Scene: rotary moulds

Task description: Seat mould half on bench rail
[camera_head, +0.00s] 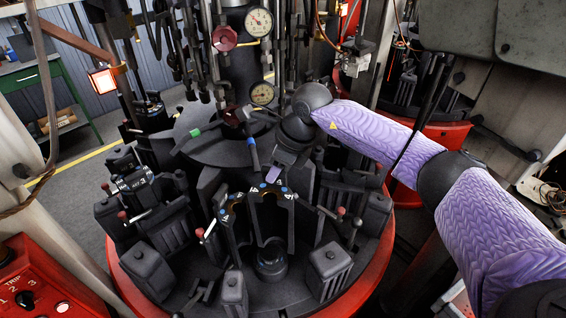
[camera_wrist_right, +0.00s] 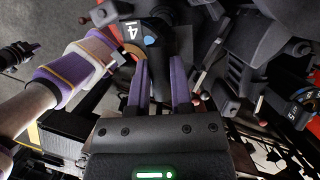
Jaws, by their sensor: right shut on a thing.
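My right gripper (camera_head: 273,173) points down over the machine's front station. In the right wrist view, its two purple fingers (camera_wrist_right: 158,68) reach to a dark mould half marked 4 (camera_wrist_right: 133,38), with a blue mark. The gripper is shut on this mould half. In the head view, the arched dark mould half (camera_head: 283,193) is directly below the fingers, beside a matching arched half (camera_head: 235,203) to its left. The exact finger contact is partly hidden. A green-framed bench (camera_head: 40,72) stands at the far left; I cannot make out its rail. My left gripper is not in view.
The round machine (camera_head: 200,145) carries several dark mould stations and red-knobbed levers (camera_head: 340,213) close around the gripper. Pipes and pressure gauges (camera_head: 258,22) stand behind it. A red control box (camera_head: 40,285) is at front left. Open floor (camera_head: 75,190) lies between machine and bench.

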